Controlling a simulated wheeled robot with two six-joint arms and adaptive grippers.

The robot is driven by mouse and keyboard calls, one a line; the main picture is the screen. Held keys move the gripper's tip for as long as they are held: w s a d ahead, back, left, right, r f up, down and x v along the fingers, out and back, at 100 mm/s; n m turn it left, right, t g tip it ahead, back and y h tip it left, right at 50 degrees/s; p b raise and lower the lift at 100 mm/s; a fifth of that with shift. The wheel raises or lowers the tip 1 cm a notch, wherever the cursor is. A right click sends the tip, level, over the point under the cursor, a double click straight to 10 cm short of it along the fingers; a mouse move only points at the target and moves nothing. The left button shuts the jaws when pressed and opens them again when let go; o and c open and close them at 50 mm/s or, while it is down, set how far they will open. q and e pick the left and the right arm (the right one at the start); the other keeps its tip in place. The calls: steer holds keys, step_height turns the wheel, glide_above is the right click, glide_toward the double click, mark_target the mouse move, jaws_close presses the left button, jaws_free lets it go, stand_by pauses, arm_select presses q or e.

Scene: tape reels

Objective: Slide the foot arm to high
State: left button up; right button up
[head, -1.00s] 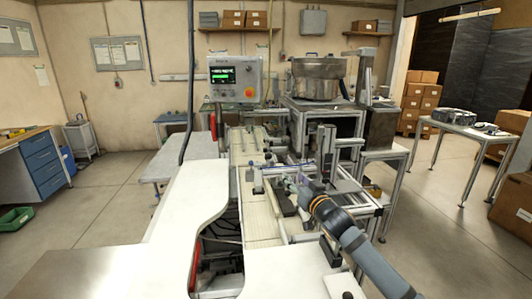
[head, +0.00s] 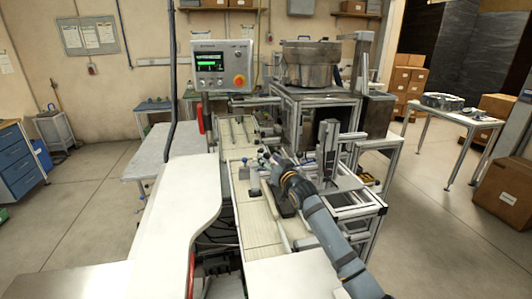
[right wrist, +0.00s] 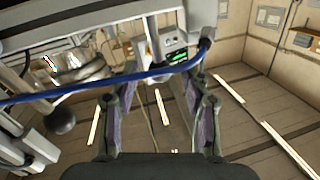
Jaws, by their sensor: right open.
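My right gripper (head: 268,158) is over the conveyor machine (head: 262,232) in the head view, beside small posts and knobs on its rail. In the right wrist view the two fingers of the right gripper (right wrist: 159,86) stand apart with nothing held between them. A blue hose or cable (right wrist: 95,86) crosses in front of the fingertips there, and a dark round knob (right wrist: 62,122) is left of the fingers. I cannot tell which part is the foot arm; the hand hides some of the rail. My left gripper is not in view.
A control panel (head: 222,66) with a green screen stands behind the machine. A metal bowl feeder (head: 310,66) sits at the back right, and an upright bracket (head: 328,150) is close right of my arm. A white worktop (head: 170,215) lies to the left.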

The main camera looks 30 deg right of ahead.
steer(key=shift+w+d+r, duration=0.1)
steer(key=shift+w, duration=1.15)
steer(key=c, duration=0.6)
jaws_close()
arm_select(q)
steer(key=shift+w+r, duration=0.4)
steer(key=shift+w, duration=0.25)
arm_select(e)
steer(key=shift+w, duration=0.1)
